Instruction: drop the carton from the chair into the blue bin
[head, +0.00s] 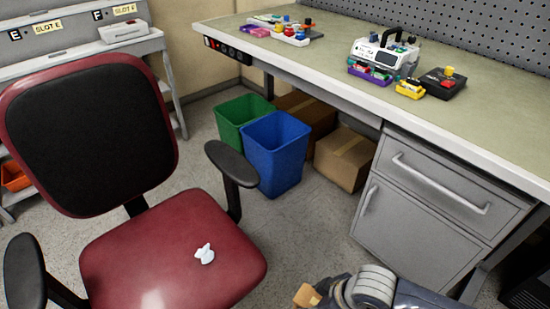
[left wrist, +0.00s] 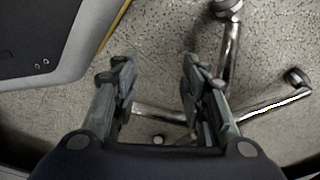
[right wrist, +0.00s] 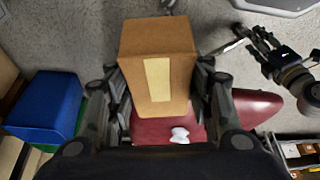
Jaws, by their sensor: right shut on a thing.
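The small brown carton (right wrist: 158,55) with a pale tape strip is between the fingers of my right gripper (right wrist: 158,75), which is shut on it. In the right wrist view it appears above the floor and the red chair seat (right wrist: 245,105). A corner of the carton (head: 305,296) shows at the bottom of the head view, right of the chair (head: 130,260). The blue bin (head: 274,155) stands on the floor beside the desk; it also shows at left in the right wrist view (right wrist: 45,105). My left gripper (left wrist: 158,65) is open and empty above the floor near metal chair legs.
A green bin (head: 238,112) stands beside the blue one. Brown boxes (head: 344,158) sit under the desk (head: 330,60). A chair armrest (head: 232,163) is close to the blue bin's front. Crumpled white paper (head: 204,254) lies on the seat. Grey drawers (head: 430,195) stand at right.

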